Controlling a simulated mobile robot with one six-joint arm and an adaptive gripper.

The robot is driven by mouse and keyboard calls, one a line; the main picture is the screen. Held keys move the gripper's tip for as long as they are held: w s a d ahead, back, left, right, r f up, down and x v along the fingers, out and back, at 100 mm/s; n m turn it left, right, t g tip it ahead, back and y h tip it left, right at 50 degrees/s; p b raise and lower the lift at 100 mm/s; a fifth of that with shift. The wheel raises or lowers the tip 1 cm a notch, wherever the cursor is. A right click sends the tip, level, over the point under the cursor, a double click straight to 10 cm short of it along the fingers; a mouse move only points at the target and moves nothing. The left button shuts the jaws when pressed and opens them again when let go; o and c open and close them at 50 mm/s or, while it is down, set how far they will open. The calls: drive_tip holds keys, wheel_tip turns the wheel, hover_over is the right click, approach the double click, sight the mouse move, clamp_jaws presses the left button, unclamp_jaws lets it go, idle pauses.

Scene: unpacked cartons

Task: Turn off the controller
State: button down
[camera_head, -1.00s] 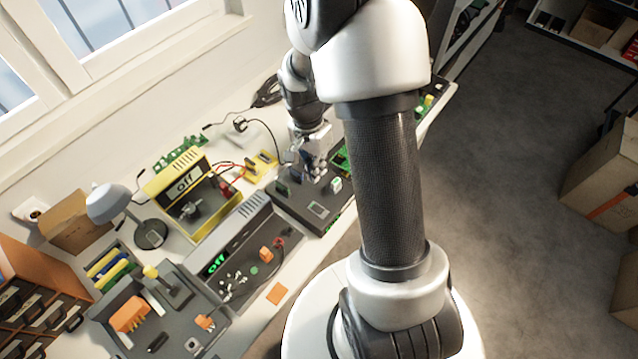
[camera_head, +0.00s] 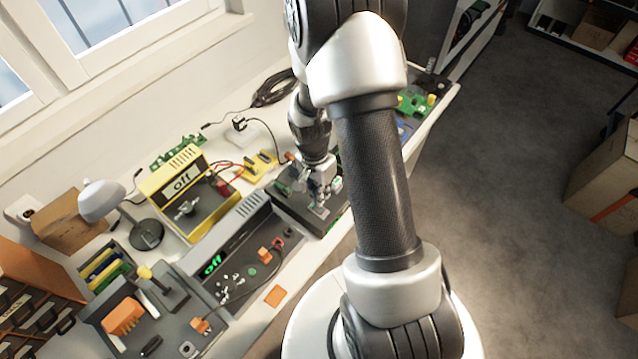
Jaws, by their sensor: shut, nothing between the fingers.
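My gripper (camera_head: 320,205) is shut and empty, pointing down over the dark flat box (camera_head: 295,210) on the bench. Its fingertips are at or just above the box top, by a small light grey plate; I cannot tell whether they touch. A green light shows on the box's front edge. A grey unit (camera_head: 235,240) beside it reads "off" in green. A yellow unit (camera_head: 180,170) behind reads "off" in black. I cannot tell for certain which is the controller; no label is readable. My gripper hides part of the dark box.
A small yellow device (camera_head: 258,166) with red leads lies behind the dark box. A desk lamp (camera_head: 103,200), a grey tray (camera_head: 165,318) and an orange drawer cabinet (camera_head: 35,290) stand at the left. Cartons (camera_head: 600,165) stand on the floor at right.

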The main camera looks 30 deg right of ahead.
sight(323, 208)
drive_tip(key=shift+s+d+f+b, duration=0.15)
drive_tip(key=shift+f+b, duration=0.3)
drive_tip(key=shift+f, duration=1.35)
drive_tip(key=shift+f, duration=0.15)
drive_tip(key=shift+s+f+b, duration=0.2)
drive_tip(key=shift+f+b, duration=0.05)
drive_tip(key=shift+b, duration=0.3)
drive_tip(key=shift+w, duration=0.1)
drive_tip(key=shift+w+a+r, duration=0.1)
drive_tip(key=shift+w+a, duration=0.2)
drive_tip(key=shift+w, duration=0.4)
wheel_tip(323, 208, up, 14)
drive_tip(key=w+p, duration=0.1)
drive_tip(key=p, duration=0.4)
drive_tip(key=shift+w+a, duration=0.25)
